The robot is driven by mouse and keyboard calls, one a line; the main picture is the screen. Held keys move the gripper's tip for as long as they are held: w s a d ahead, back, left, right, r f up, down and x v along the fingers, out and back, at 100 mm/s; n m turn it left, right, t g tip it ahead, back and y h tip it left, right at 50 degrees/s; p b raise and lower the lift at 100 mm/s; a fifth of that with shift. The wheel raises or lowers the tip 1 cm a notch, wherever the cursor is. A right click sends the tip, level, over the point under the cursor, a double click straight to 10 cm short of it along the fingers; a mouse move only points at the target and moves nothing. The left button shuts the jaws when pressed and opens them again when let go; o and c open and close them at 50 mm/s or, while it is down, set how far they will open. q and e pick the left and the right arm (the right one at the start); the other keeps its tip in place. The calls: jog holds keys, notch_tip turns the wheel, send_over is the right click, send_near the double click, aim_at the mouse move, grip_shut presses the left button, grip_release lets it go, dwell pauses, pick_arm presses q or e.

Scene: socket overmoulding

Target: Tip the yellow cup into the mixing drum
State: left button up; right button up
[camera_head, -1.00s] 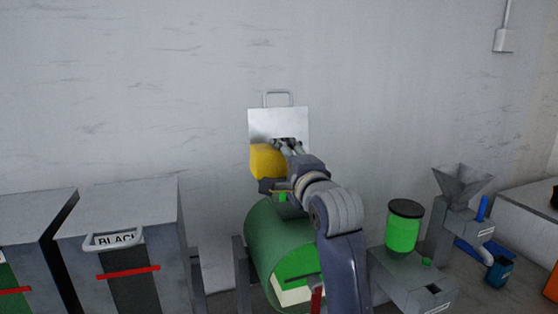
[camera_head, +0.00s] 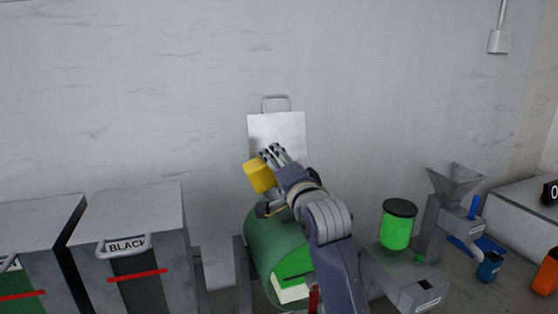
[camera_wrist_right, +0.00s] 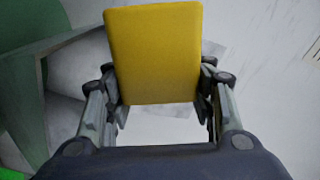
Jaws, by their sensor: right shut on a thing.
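The yellow cup (camera_head: 260,177) is held by my right gripper (camera_head: 270,160) above the green mixing drum (camera_head: 272,238). The cup is tilted in the head view. In the right wrist view the yellow cup (camera_wrist_right: 153,55) sits between the two fingers of my right gripper (camera_wrist_right: 160,100). The cup's inside and contents are hidden. The drum has a raised metal lid (camera_head: 283,130) with a handle behind the cup. My arm covers part of the drum's right side. My left gripper is out of view.
Grey bins stand at the left, one labelled BLACK (camera_head: 125,245). At the right are a green canister (camera_head: 397,226) with a dark lid, a grey hopper (camera_head: 455,180), a blue cup (camera_head: 489,267) and an orange object (camera_head: 546,275). The wall is behind the drum.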

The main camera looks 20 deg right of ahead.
aim_at(260, 175)
jog(key=shift+n, duration=0.4)
jog(key=a+n+p, duration=0.1)
jog(key=a+n, duration=0.1)
jog(key=shift+a+f+n, duration=0.15)
jog(key=shift+a+n, duration=0.15)
jog(key=shift+a+f+n, duration=0.15)
jog(key=shift+a+n, duration=0.1)
jog(key=shift+n, duration=0.05)
jog(key=shift+a+r+n+p, duration=0.25)
jog(key=shift+a+n+p, duration=0.1)
jog(key=shift+n+p, duration=0.65)
jog(key=shift+a+n+p, duration=0.4)
jog(key=shift+n+p, duration=0.2)
jog(key=shift+n, duration=0.5)
jog(key=shift+s+f, duration=0.1)
jog(key=shift+f, duration=0.1)
